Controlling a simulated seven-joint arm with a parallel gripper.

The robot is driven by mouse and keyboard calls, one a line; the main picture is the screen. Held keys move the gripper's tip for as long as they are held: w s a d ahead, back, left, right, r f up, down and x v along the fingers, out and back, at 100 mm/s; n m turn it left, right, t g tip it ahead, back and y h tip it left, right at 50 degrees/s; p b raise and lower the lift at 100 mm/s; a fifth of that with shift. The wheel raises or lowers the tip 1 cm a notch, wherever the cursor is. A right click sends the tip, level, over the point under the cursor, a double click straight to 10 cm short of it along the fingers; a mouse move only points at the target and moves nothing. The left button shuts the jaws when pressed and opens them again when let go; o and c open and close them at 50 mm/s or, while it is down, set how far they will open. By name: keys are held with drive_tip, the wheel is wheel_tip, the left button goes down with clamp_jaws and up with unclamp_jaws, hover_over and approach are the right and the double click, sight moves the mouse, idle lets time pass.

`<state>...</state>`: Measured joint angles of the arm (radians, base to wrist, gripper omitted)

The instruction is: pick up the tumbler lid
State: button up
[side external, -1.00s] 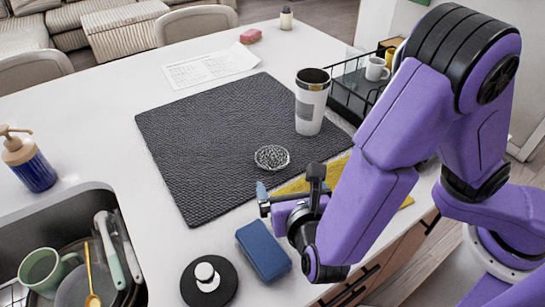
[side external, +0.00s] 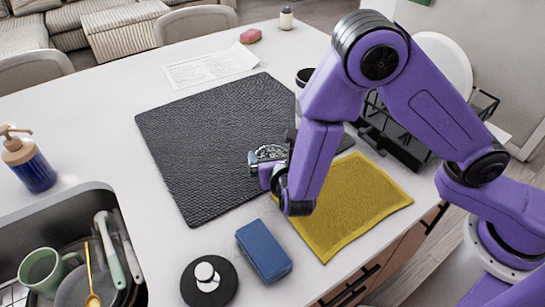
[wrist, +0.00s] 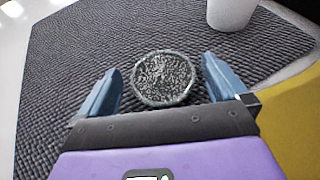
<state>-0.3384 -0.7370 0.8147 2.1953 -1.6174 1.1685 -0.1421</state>
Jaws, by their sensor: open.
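The tumbler lid (wrist: 163,78) is a round, clear, patterned disc lying on the dark textured mat (side external: 195,140). In the wrist view it sits between my two blue fingertips, with a gap on each side. My gripper (wrist: 161,80) is open and empty around or just above the lid; I cannot tell its exact height. In the side view the lid (side external: 268,152) is partly hidden by my gripper (side external: 262,160). The white tumbler (wrist: 231,12) stands on the mat beyond the lid, mostly hidden behind my arm in the side view.
A yellow cloth (side external: 350,205) lies beside the mat. A blue sponge-like block (side external: 264,250) and a black round item with a white knob (side external: 208,280) are near the front edge. The sink (side external: 70,240) with dishes is at left. A black rack (side external: 400,140) stands behind my arm.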

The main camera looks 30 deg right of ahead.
drive_tip(key=shift+x, duration=1.25)
drive_tip(key=c, duration=0.7)
drive_tip(key=shift+c, duration=0.2)
drive_tip(key=shift+r, duration=0.7)
clamp_jaws()
drive_tip(key=s+d+r, duration=0.6)
drive_tip(key=s+r, duration=0.6)
drive_tip(key=w+r+m+g+h, duration=0.5)
drive_tip(key=w+m, duration=0.1)
drive_tip(key=w, duration=0.3)
drive_tip(key=w+d+r+m+g+h, duration=0.3)
drive_tip(key=w+d+r+m+g, duration=0.3)
drive_tip(key=w+d+m+g, duration=0.1)
drive_tip(key=shift+w+d+g, duration=0.3)
drive_tip(key=shift+w+d, duration=0.45)
drive_tip(key=shift+d, duration=0.2)
